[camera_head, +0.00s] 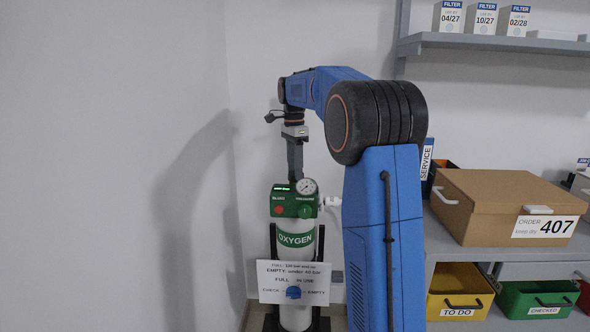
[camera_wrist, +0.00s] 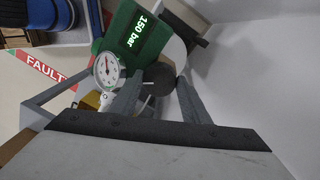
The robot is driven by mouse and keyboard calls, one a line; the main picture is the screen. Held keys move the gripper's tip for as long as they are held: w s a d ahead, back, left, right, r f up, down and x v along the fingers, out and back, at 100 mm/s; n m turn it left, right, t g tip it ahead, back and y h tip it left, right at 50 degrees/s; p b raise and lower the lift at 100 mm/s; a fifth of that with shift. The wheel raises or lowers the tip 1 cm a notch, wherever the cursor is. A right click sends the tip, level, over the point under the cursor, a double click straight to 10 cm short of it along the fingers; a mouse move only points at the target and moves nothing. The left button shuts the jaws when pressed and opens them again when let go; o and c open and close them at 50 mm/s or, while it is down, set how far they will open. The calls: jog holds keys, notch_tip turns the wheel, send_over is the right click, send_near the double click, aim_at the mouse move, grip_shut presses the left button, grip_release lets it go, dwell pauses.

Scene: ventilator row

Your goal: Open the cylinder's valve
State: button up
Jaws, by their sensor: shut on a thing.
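The oxygen cylinder (camera_head: 297,255) stands upright against the wall, white with a green OXYGEN band. Its green valve head (camera_head: 291,201) carries a small display, a red button and a round pressure gauge (camera_head: 307,187). In the wrist view the gauge (camera_wrist: 107,68) sits beside a display (camera_wrist: 136,32) reading "150 bar". My gripper (camera_head: 296,178) points straight down onto the top of the valve head. In the wrist view its fingers (camera_wrist: 159,84) are shut on a dark round knob (camera_wrist: 158,77), one finger on each side. The fingers partly hide the knob.
A card (camera_head: 294,297) hangs on the cylinder's front, and a white outlet fitting (camera_head: 331,202) sticks out right. To the right, a shelf holds a cardboard box (camera_head: 490,206) marked 407, above a yellow bin (camera_head: 458,292) and a green bin (camera_head: 537,299). The left wall is clear.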

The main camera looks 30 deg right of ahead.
jog(key=o, duration=1)
jog(key=shift+o, duration=0.2)
jog(key=shift+r, duration=0.1)
notch_tip(320, 180, up, 17)
jog(key=w, duration=0.1)
jog(key=shift+d, duration=0.15)
jog(key=shift+w+r, duration=0.1)
